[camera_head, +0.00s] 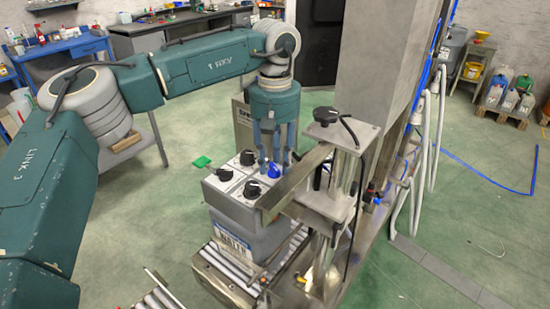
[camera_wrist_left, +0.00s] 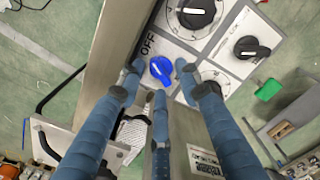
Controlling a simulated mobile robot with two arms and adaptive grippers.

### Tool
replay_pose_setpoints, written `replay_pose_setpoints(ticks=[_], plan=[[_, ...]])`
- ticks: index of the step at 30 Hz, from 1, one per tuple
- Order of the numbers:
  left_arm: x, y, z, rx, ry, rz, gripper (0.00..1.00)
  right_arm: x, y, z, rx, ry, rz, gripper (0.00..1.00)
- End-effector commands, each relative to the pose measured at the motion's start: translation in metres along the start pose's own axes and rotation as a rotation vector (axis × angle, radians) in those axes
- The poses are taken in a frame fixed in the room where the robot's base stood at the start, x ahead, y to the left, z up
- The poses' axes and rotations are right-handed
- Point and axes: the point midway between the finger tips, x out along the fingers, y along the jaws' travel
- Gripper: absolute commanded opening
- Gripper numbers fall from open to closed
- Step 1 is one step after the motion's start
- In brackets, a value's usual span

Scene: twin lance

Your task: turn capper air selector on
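A blue selector knob (camera_head: 273,171) with a white pointer mark sits on the white-topped control box (camera_head: 222,196), beside several black knobs. In the left wrist view the blue knob (camera_wrist_left: 160,69) has the word OFF printed near it; other wording around it is hidden or unreadable. My left gripper (camera_head: 275,163) points down over the box at the blue knob. In the wrist view its blue fingers (camera_wrist_left: 160,74) are spread around the knob, with visible gaps at both sides, and hold nothing. My right gripper is not in view.
Black knobs (camera_head: 247,158) sit close by on the panel. A metal bar (camera_head: 295,183) and the steel capper column (camera_head: 338,170) stand close on the right. A roller conveyor (camera_head: 222,272) runs below.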

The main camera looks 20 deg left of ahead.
Motion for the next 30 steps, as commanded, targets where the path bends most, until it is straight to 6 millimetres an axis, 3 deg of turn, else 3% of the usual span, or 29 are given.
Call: replay_pose_setpoints(ticks=[3,8,9,20,30], plan=[[0.0,0.0,0.0,0.0,0.0,0.0,0.34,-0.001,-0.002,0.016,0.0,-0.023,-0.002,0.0],[0.0,0.0,0.0,0.0,0.0,0.0,0.03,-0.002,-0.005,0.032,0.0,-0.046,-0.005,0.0],[0.0,0.0,0.0,0.0,0.0,0.0,0.0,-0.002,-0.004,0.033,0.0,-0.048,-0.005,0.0],[0.0,0.0,0.0,-0.035,-0.001,0.001,0.0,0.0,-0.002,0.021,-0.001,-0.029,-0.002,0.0],[0.001,0.0,-0.001,-0.252,-0.002,0.002,0.0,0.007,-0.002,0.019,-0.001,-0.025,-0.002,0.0]])
